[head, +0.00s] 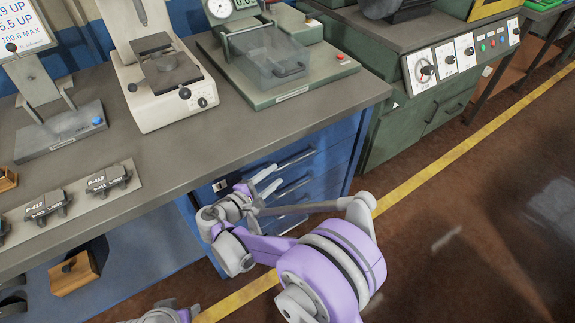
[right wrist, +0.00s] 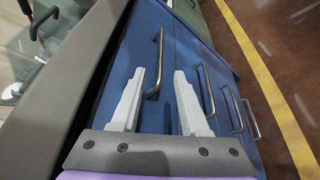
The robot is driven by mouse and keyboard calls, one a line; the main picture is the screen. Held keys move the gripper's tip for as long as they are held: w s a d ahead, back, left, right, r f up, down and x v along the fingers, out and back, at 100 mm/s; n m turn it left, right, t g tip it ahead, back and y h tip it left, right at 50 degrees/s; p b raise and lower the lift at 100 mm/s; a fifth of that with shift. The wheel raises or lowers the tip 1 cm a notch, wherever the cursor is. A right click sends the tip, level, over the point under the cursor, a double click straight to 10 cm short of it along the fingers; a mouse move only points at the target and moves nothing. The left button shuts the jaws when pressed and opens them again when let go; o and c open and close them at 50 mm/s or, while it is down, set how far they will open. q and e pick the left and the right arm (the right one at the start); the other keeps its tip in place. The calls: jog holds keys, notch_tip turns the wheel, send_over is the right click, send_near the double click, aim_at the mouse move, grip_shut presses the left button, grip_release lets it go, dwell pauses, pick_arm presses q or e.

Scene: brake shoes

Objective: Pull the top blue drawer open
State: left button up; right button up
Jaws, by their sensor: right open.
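The top blue drawer (head: 325,142) is in the blue cabinet under the grey workbench and looks closed. Its metal bar handle (head: 298,159) shows just beyond my right gripper (head: 268,181) in the head view. In the right wrist view, the top drawer's handle (right wrist: 158,62) appears between the tips of the two pale fingers of my right gripper (right wrist: 159,76). The fingers are apart and hold nothing. I cannot tell whether the handle lies inside the jaws or just past them. My left gripper does not show.
Lower drawers with similar handles (right wrist: 207,90) sit beside the top one in the wrist view. The workbench edge (right wrist: 70,85) runs close to the gripper. A green machine cabinet (head: 425,110) stands to the right. Brown floor with a yellow line (head: 430,175) is open in front.

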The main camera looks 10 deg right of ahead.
aim_at(290, 164)
jog(key=b+x, duration=0.1)
jog(key=x, duration=0.9)
jog(key=shift+d+b, duration=0.15)
jog(key=shift+b, duration=0.15)
grip_shut()
dwell(0.9)
